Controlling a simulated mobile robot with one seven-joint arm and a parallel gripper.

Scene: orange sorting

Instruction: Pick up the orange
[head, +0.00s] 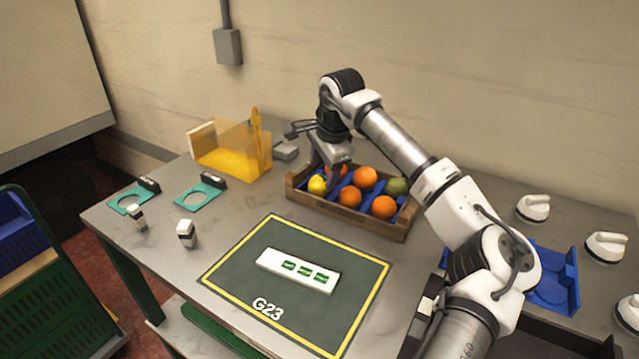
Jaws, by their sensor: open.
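Several oranges lie in a wooden crate (297,196) with blue dividers, at the back middle of the table. One orange (364,179) is in the back row, another orange (350,196) is in front of it, and a third orange (384,207) is at the front right. A further orange (342,170) at the back left is partly hidden by my gripper (333,184). A yellow fruit (317,185) and a green fruit (397,187) share the crate. My gripper points down over the crate's left part, open; its fingertips are hard to make out, and I cannot tell whether they touch a fruit.
A dark mat (240,270) marked G23 holds a white plate (298,270) in front of the crate. A yellow bin (235,155) stands behind left. Teal ring holders (200,196), white-topped items (187,233) and a blue tray (556,290) lie around.

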